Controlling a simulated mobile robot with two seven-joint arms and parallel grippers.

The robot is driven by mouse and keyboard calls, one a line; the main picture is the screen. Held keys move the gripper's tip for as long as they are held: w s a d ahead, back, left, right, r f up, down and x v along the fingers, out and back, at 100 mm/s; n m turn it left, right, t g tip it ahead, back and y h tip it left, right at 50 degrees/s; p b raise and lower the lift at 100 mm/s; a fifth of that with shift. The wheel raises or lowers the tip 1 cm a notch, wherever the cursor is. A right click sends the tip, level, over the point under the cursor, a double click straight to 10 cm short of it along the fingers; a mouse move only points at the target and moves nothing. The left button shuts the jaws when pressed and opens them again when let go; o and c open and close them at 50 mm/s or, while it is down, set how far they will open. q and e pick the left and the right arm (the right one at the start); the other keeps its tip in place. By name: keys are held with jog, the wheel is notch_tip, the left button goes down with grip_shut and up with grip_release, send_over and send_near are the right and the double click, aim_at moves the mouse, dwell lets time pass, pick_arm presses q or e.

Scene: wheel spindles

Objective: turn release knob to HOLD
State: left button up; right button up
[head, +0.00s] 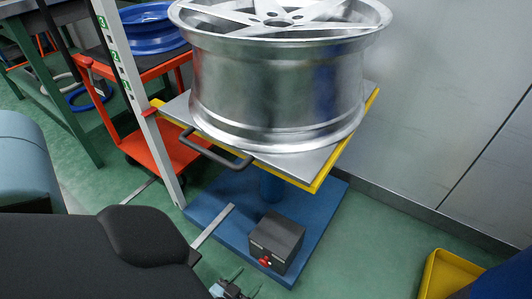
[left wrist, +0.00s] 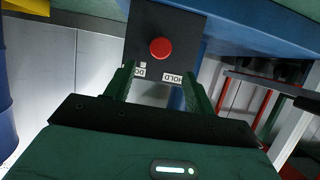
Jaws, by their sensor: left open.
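The release knob (head: 265,261) is a small red knob on the front of a dark box (head: 278,240), which sits on the blue base of a lift table. In the left wrist view the red knob (left wrist: 161,48) is round and faces the camera, with a HOLD label (left wrist: 173,78) and another, partly hidden label (left wrist: 140,72) beside it. Which way the knob points cannot be told. My left gripper (head: 246,281) is open just in front of the box; its green fingers (left wrist: 157,75) are apart, with the knob beyond their tips, seemingly untouched. My right gripper is not in view.
A large silver wheel rim (head: 278,95) stands on the yellow-edged lift table (head: 318,184) above the box. A black handle (head: 215,150) sticks out from it. A white post (head: 135,90) and an orange cart (head: 165,145) stand left. A yellow bin (head: 450,275) is at lower right.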

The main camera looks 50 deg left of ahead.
aim_at(263, 264)
pick_arm(q)
jog(key=b+x, duration=0.1)
jog(key=x, duration=0.2)
jog(key=b+x, duration=0.2)
jog(key=x, duration=0.1)
jog(key=shift+w+f, duration=0.15)
jog(key=shift+f, duration=0.15)
jog(key=shift+w+a+f+b, duration=0.2)
jog(key=shift+w+b, duration=0.15)
jog(key=shift+w, duration=0.3)
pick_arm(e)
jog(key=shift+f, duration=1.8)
pick_arm(q)
jog(key=shift+c, duration=0.3)
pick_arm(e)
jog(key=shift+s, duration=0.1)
pick_arm(q)
jog(key=c, duration=0.9)
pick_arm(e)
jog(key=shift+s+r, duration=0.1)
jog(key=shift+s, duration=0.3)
